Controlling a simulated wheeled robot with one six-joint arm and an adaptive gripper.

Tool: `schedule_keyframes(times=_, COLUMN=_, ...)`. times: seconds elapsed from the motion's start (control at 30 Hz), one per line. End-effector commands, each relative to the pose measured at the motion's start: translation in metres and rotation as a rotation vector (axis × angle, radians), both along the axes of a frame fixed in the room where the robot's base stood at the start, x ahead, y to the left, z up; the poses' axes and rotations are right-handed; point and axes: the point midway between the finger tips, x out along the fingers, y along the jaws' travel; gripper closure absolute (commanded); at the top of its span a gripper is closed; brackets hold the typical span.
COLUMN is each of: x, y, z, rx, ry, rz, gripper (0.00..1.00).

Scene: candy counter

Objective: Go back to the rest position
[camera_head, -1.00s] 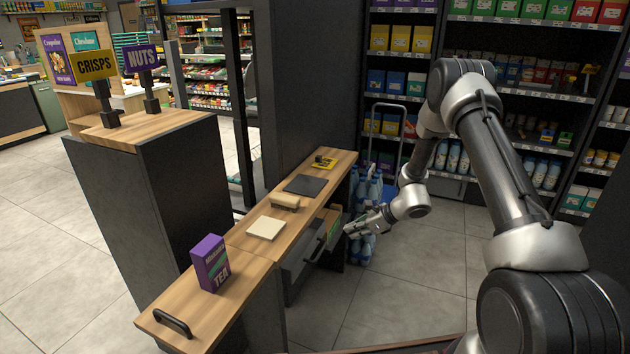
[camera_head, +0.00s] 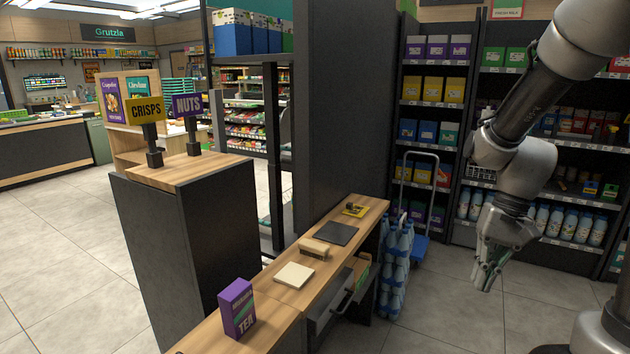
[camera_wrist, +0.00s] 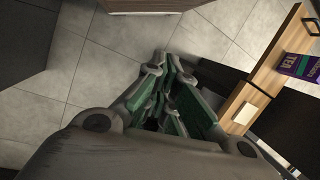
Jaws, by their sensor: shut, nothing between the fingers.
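My gripper (camera_head: 487,277) hangs at the right of the head view, pointing down over the floor, well apart from the counter. It is shut and empty. In the wrist view its green-padded fingers (camera_wrist: 165,115) are close together with floor tiles beyond them. My arm is folded at the upper right of the head view.
A wooden counter (camera_head: 262,309) carries a purple tea box (camera_head: 237,308), a cream square (camera_head: 294,275), a wooden block (camera_head: 314,248) and a dark mat (camera_head: 338,233). An open drawer (camera_head: 340,299) juts out below. Bottle packs (camera_head: 394,268) and a hand truck (camera_head: 420,206) stand behind. Floor below my gripper is clear.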

Motion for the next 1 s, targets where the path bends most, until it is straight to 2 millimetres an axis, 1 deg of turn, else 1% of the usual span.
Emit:
schedule_keyframes(times=0.03, x=-0.013, y=-0.006, z=0.018, rx=-0.034, ry=-0.045, rz=0.052, gripper=1.00)
schedule_keyframes(times=0.1, x=-0.030, y=-0.016, z=0.038, rx=-0.085, ry=-0.102, rz=0.118, gripper=1.00)
schedule_keyframes(times=0.3, x=-0.073, y=-0.035, z=0.085, rx=-0.218, ry=-0.282, rz=0.234, gripper=1.00)
schedule_keyframes(times=0.4, x=-0.087, y=-0.037, z=0.102, rx=-0.252, ry=-0.379, rz=0.251, gripper=1.00)
schedule_keyframes(times=0.5, x=-0.094, y=-0.034, z=0.118, rx=-0.263, ry=-0.466, rz=0.252, gripper=1.00)
schedule_keyframes(times=0.6, x=-0.097, y=-0.032, z=0.131, rx=-0.269, ry=-0.529, rz=0.250, gripper=1.00)
schedule_keyframes(times=0.7, x=-0.098, y=-0.031, z=0.136, rx=-0.271, ry=-0.558, rz=0.250, gripper=1.00)
schedule_keyframes(times=1.0, x=-0.099, y=-0.031, z=0.137, rx=-0.271, ry=-0.559, rz=0.251, gripper=1.00)
